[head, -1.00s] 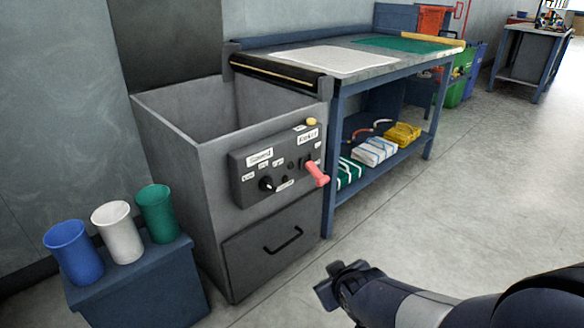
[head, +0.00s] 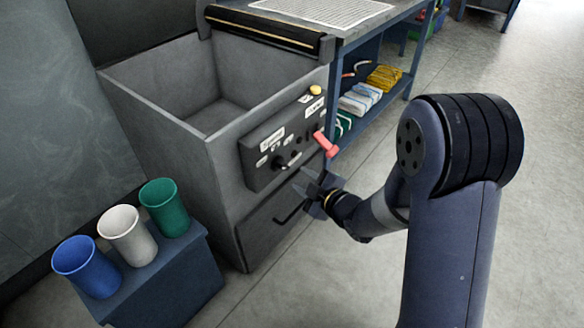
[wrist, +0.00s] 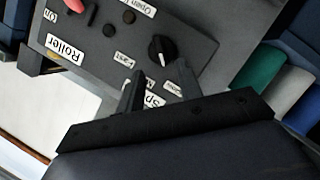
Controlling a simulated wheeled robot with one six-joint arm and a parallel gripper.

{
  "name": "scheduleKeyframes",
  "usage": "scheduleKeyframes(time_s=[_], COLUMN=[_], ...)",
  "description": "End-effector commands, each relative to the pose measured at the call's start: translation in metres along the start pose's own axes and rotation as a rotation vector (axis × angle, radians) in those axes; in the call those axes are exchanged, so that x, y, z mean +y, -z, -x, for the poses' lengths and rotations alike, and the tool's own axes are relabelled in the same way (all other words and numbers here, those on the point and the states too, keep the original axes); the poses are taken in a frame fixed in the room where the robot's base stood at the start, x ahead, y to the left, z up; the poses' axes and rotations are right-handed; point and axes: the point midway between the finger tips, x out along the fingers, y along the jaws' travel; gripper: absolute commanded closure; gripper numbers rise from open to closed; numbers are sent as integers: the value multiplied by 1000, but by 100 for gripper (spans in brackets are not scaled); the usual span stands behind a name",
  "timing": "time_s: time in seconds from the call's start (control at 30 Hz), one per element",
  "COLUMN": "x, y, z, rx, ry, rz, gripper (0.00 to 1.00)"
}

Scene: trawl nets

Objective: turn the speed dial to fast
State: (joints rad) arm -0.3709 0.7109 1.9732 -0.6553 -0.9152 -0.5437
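The speed dial (wrist: 162,50) is a small black knob with a white mark on the grey control panel (head: 258,168). Small white labels lie around it, and one reads as Fast (wrist: 125,59). I cannot tell for sure which label the dial points to. The dial also shows in the head view (head: 281,162). My gripper (head: 304,180) is open and empty in front of the panel's lower part. In the wrist view its two fingers (wrist: 160,82) are spread below the dial, apart from it. The larger Speed label is partly hidden behind the fingers.
A red lever (head: 326,145) sticks out at the panel's right end, with a yellow button (head: 315,90) above. A drawer handle (head: 290,214) is below. Blue, white and green cups (head: 165,207) stand on a blue box at left. The floor at right is clear.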

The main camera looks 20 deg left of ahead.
Motion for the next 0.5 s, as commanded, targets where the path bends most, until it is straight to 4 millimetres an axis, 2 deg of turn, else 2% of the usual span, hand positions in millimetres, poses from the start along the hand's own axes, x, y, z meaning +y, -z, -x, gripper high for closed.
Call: scheduleKeyframes(time_s=[0.03, 0.2, 0.33, 0.5], x=[-2, -2, -1, 0], y=[-1, -1, -2, -1], z=[-12, -44, -62, -74], rx=[1, 1, -1, -2], ry=[1, 0, 0, -1], rz=[1, -1, -2, -3], gripper=[65, 65, 65, 65])
